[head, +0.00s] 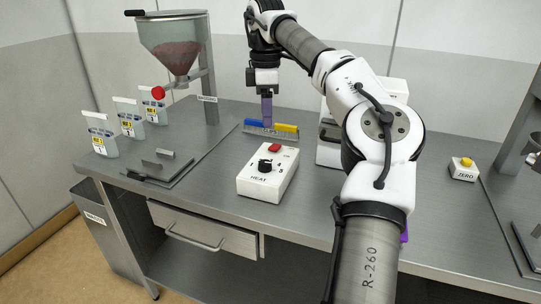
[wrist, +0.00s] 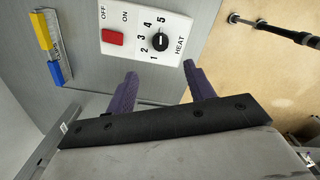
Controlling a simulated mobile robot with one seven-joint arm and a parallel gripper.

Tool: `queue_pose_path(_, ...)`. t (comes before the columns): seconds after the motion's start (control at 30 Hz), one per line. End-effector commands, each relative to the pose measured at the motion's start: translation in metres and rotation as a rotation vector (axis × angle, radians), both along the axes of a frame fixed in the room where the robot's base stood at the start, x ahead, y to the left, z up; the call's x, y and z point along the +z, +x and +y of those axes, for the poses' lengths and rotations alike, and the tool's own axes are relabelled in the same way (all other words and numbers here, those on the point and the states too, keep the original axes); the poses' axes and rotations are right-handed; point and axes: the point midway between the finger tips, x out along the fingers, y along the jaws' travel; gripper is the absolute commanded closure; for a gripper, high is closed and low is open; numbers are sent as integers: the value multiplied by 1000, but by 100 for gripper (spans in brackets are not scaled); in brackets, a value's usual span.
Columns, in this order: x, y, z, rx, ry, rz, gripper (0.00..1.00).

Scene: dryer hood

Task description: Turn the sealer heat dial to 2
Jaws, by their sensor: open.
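The white sealer heat box (head: 262,184) stands on the steel bench, with a black dial (head: 264,165) and a red switch (head: 274,148) on top. In the wrist view, the dial (wrist: 160,43) has the numbers 1 to 5 around it and HEAT printed beside it. Its pointer setting is too small to read surely. The red switch (wrist: 113,38) sits by OFF and ON. My gripper (head: 266,112) points down above the bench, behind the box in the head view. In the wrist view its purple fingers (wrist: 161,84) are apart and empty, clear of the dial.
A clips tray (head: 271,131) with yellow and blue clips lies near my gripper. A hopper (head: 176,50), several pouches (head: 129,118) and a flat plate fixture (head: 160,168) are at the left. A ZERO button box (head: 464,169) is at the right.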

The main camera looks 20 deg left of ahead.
Motion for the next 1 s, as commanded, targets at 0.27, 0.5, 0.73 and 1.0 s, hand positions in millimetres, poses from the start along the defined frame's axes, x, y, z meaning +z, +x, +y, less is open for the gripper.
queue_pose_path(0.27, -41, 0, -1, 0, -3, 3, 47)
queue_pose_path(0.5, -92, -1, 0, 2, 0, 3, 47)
queue_pose_path(0.73, -126, 0, 0, 2, 1, 3, 47)
queue_pose_path(1.0, -137, -1, 1, 2, 1, 2, 47)
